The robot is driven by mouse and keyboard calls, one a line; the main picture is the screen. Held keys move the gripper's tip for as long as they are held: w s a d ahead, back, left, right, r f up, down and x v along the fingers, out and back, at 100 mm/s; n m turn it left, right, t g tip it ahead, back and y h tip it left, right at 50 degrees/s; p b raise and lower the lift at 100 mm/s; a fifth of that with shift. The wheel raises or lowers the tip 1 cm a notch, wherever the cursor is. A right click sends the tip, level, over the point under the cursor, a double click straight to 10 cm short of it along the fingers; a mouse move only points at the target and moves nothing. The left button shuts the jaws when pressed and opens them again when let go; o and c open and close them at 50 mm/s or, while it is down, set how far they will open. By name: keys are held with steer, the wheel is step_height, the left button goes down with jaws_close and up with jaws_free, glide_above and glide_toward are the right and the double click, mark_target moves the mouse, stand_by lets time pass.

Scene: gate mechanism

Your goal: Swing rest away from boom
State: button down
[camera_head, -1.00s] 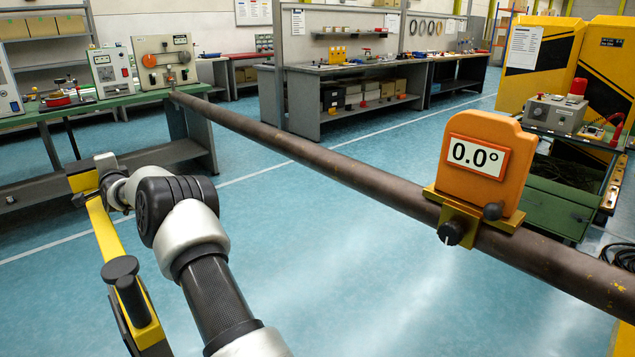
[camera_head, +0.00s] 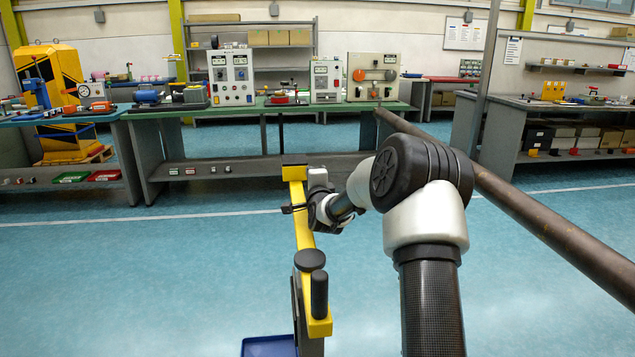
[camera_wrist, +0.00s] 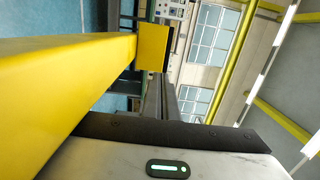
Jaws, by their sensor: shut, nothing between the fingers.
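The boom (camera_head: 500,200) is a long brown pipe running from the bench at the back to the right edge in the head view. The rest (camera_head: 303,225) is a yellow bar with a dark block at its far end and black knobs near its front end. It stands left of the boom, with a clear gap between them. In the wrist view, my gripper (camera_wrist: 160,92) is shut and empty, close alongside the yellow bar (camera_wrist: 70,85). Whether they touch is unclear.
A green-topped bench (camera_head: 270,105) with instrument boxes stands across the back. Another bench (camera_head: 560,105) with bins is at the right. A blue tray (camera_head: 268,346) lies low by the rest's front end. The floor at the left is open.

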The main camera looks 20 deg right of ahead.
steer(key=s, duration=0.6)
steer(key=shift+f, duration=0.1)
stand_by(0.3)
